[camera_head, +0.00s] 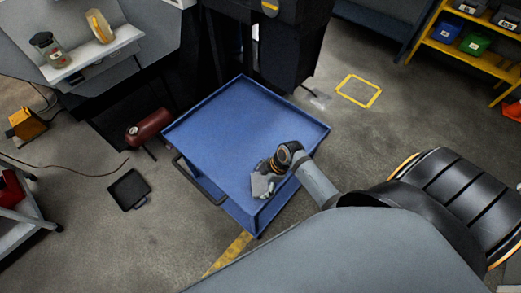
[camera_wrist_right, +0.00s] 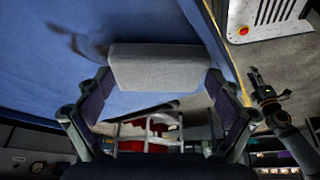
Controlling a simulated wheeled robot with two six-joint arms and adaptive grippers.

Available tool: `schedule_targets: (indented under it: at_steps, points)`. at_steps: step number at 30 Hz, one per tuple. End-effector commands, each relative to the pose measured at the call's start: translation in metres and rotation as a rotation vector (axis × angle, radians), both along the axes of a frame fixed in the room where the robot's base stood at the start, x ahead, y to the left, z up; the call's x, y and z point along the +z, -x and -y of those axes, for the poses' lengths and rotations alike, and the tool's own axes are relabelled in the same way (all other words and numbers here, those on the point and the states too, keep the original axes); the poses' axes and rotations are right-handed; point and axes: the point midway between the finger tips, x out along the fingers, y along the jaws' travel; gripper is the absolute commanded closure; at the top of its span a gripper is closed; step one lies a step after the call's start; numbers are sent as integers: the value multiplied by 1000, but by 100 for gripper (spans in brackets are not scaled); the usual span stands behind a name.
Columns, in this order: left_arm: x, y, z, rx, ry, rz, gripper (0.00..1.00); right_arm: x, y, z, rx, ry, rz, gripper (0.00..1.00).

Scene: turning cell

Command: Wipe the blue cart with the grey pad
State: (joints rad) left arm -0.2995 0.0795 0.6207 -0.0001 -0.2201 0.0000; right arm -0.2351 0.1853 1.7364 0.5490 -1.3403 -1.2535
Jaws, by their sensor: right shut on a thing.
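The blue cart (camera_head: 235,120) stands in the middle of the head view, with a flat, bare top inside a low rim. My right gripper (camera_head: 268,178) is over the near right part of the cart top and shut on the grey pad (camera_head: 261,187). In the right wrist view the pad (camera_wrist_right: 155,68) is a pale grey block held between both fingers, with the blue top (camera_wrist_right: 150,25) beyond it. A dark patch, perhaps a shadow, lies on the blue beside the pad. Whether the pad touches the top I cannot tell. A dark gripper, seemingly my left (camera_wrist_right: 266,92), shows at the right there; its jaws are unclear.
A black handle (camera_head: 198,180) runs along the cart's left side. A red cylinder (camera_head: 149,126) and a black tray (camera_head: 129,189) lie on the floor to its left. A dark machine (camera_head: 285,50) stands close behind the cart. Yellow shelving (camera_head: 470,55) is at the far right.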

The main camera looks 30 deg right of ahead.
Motion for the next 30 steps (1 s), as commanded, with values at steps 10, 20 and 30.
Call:
schedule_targets:
  at_steps: [10,20,30]
  points:
    - [-1,2,0,0,0,-3,65,-6,-10,-7,4,1,-32,32]
    - [-4,2,0,0,0,-2,65,-4,-36,-17,2,-3,-24,32]
    - [-5,1,0,0,0,-2,65,-4,-48,-21,2,-3,-22,32]
